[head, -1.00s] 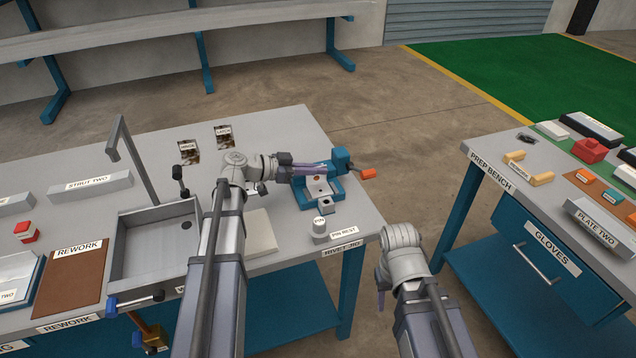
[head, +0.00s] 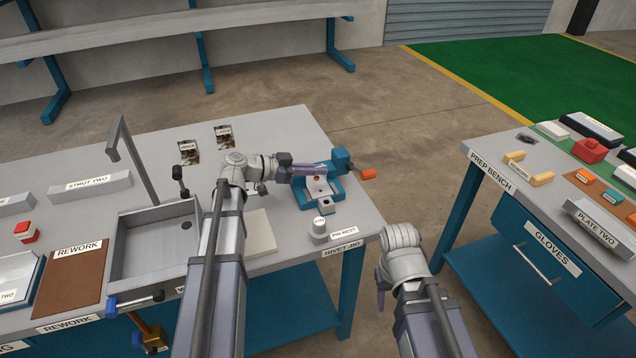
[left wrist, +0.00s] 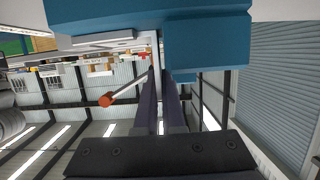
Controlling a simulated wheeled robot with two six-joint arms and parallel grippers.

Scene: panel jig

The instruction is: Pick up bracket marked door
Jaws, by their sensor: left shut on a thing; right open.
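No bracket with a readable "door" mark shows in either view. My left gripper (head: 322,168) reaches over the blue clamp (head: 341,160) of the rivet jig, with its fingers pointing right. In the left wrist view its two purple fingers (left wrist: 160,95) are close together on a thin pale metal piece (left wrist: 156,48), right by the clamp's blue body (left wrist: 205,40). Any mark on this piece is hidden. My right gripper (head: 381,297) hangs low in front of the bench's right end, empty and open; its fingers are small and partly hidden.
The clamp's orange-handled crank (head: 368,173) sticks out right. A grey pin rest (head: 319,230) stands in front. Hinge (head: 189,151) and latch (head: 223,136) cards lie behind. Floor separates the prep bench (head: 485,185).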

